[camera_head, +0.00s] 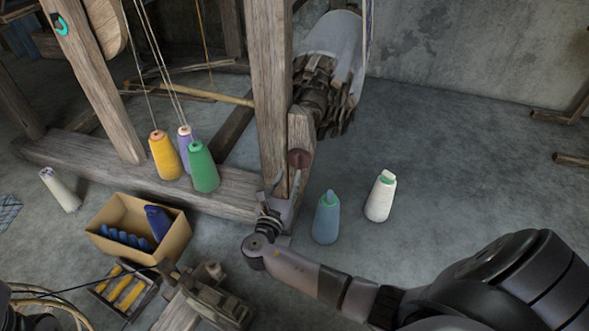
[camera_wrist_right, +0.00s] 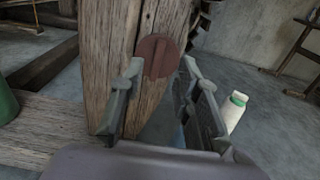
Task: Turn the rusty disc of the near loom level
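The rusty disc (camera_head: 299,158) is a small red-brown round piece on the wooden post of the near loom (camera_head: 272,90). In the right wrist view the disc (camera_wrist_right: 157,57) shows a raised ridge across its face, running steeply, close to upright in that picture. My right gripper (camera_head: 284,188) is at the post, just below the disc in the head view. In the right wrist view my right gripper (camera_wrist_right: 160,70) is open, with one finger on each side of the disc's lower part. Contact with the disc cannot be told. My left gripper is not in view.
Yellow (camera_head: 165,156), lilac and green (camera_head: 203,168) thread cones stand on the loom's lower beam. Blue (camera_head: 327,218) and white (camera_head: 380,197) cones stand on the floor right of the post. A cardboard box (camera_head: 170,247) lies left.

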